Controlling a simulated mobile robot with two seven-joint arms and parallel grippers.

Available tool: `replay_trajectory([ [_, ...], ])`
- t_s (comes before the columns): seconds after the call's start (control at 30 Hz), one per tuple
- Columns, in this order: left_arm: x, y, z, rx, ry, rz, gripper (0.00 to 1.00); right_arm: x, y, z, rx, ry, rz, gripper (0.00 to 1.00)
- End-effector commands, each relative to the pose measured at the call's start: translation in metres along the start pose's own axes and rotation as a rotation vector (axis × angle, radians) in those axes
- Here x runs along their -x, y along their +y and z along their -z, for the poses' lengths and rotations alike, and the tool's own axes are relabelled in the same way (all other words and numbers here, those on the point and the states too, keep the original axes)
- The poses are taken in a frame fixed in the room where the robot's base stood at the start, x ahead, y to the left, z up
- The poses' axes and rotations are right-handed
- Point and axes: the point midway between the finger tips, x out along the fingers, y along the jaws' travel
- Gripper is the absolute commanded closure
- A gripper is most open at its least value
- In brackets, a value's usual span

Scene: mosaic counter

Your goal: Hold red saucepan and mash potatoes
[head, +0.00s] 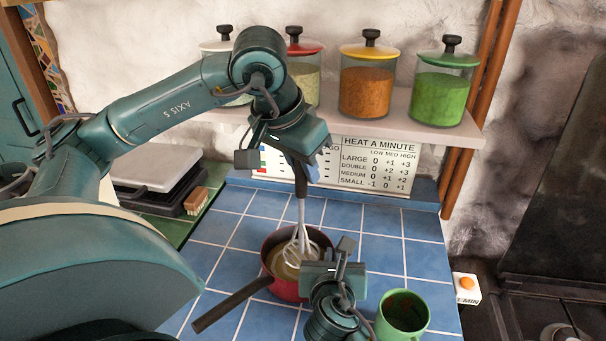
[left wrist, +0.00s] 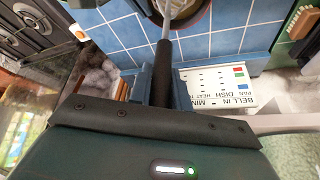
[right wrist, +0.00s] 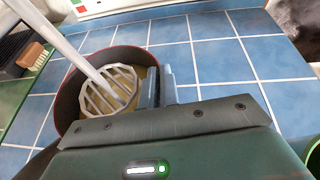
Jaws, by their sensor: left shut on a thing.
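The red saucepan (head: 284,289) stands on the blue tiles, its dark handle pointing to the lower left. Pale yellowish food (right wrist: 150,84) lies inside. My left gripper (head: 301,176) is above the pan, shut on the upright dark handle of the masher (left wrist: 162,75). The masher's pale looped head (right wrist: 110,92) is inside the pan, over or in the food; its exact depth is unclear. My right gripper (right wrist: 162,82) is at the pan's right rim, its fingers close together with the rim seemingly between them. Its arm hides part of the pan's right side in the head view.
A green mug (head: 403,316) stands right of the pan, close to my right arm. Several lidded jars, including a green-filled one (head: 442,98), line the shelf behind. A heat chart (head: 377,165) is at the back. A small brush (head: 196,201) lies left. Tiles between are clear.

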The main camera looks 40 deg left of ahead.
Motion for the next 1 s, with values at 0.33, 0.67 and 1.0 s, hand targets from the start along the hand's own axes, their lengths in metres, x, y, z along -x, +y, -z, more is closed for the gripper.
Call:
replay_trajectory([
  [0.33,0.033,0.000,0.014,0.000,0.005,-0.002,1.00,-0.001,-0.002,0.012,0.005,0.023,0.005,1.00],
  [0.67,0.055,0.000,0.023,0.001,0.002,-0.001,1.00,-0.001,-0.002,0.012,0.005,0.023,0.005,1.00],
  [1.0,0.055,0.000,0.023,0.001,0.001,0.000,1.00,-0.001,-0.002,0.012,0.004,0.023,0.005,0.88],
])
